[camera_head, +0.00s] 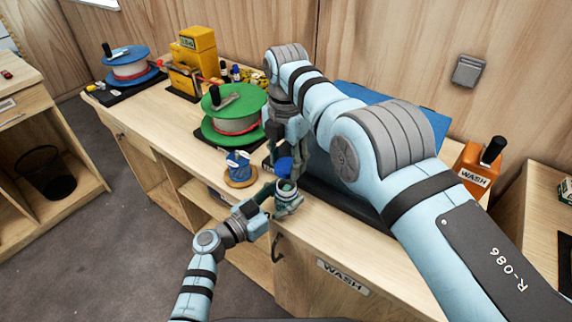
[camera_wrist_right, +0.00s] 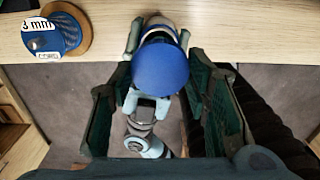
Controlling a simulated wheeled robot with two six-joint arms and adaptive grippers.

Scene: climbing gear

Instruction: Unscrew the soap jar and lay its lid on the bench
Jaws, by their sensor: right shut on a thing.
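The soap jar (camera_head: 288,199) is at the bench's front edge, its open top with greenish contents showing. My left gripper (camera_head: 280,194) is around the jar and shut on it; its fingers also show in the right wrist view (camera_wrist_right: 158,62). The blue lid (camera_head: 285,165) is off the jar, just above its mouth. My right gripper (camera_head: 288,155) is shut on the lid from above. In the right wrist view the lid (camera_wrist_right: 160,70) lies between the green finger pads and hides most of the jar (camera_wrist_right: 158,22).
On the bench (camera_head: 180,125) stand a small blue spool (camera_head: 238,165), a green reel (camera_head: 235,105), a blue reel (camera_head: 130,65) and yellow boxes (camera_head: 193,55). Bare wood lies left of the small spool.

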